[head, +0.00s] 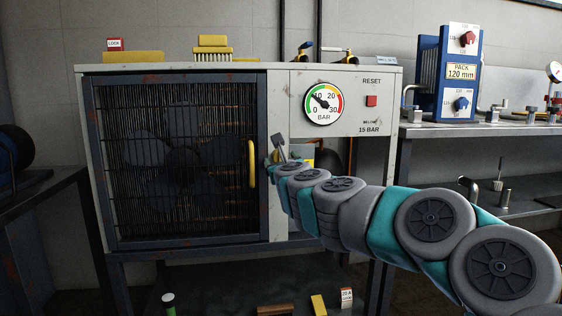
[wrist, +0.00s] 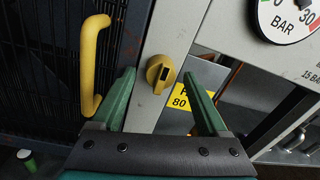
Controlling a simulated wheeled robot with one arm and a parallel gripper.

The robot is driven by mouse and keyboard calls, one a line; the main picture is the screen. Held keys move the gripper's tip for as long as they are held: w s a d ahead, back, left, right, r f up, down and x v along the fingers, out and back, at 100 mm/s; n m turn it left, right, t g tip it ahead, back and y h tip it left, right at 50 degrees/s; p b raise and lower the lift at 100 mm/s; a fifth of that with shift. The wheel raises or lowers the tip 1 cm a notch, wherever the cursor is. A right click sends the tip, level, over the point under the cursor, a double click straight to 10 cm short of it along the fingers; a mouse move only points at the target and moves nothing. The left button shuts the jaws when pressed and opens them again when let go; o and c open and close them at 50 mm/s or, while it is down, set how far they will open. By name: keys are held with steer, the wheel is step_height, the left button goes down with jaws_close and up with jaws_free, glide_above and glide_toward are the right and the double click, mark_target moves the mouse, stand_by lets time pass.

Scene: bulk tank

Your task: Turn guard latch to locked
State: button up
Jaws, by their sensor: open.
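The guard latch (wrist: 160,70) is a yellow knob with a dark slot on the pale frame post beside the guard door. The knob sits slightly tilted in the wrist view. My gripper (wrist: 159,80) is open, with one green finger to the left of the knob and one to the right. I see no contact between the fingers and the knob, but cannot tell the depth gap. The guard door (head: 180,160) is a dark mesh panel and looks closed.
A yellow door handle (wrist: 93,65) stands close to my left finger; it also shows in the head view (head: 252,164). A yellow label (wrist: 194,97) is behind my right finger. A pressure gauge (head: 323,104) and red reset button (head: 371,101) are above right.

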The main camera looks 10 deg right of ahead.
jaws_close()
stand_by(0.6)
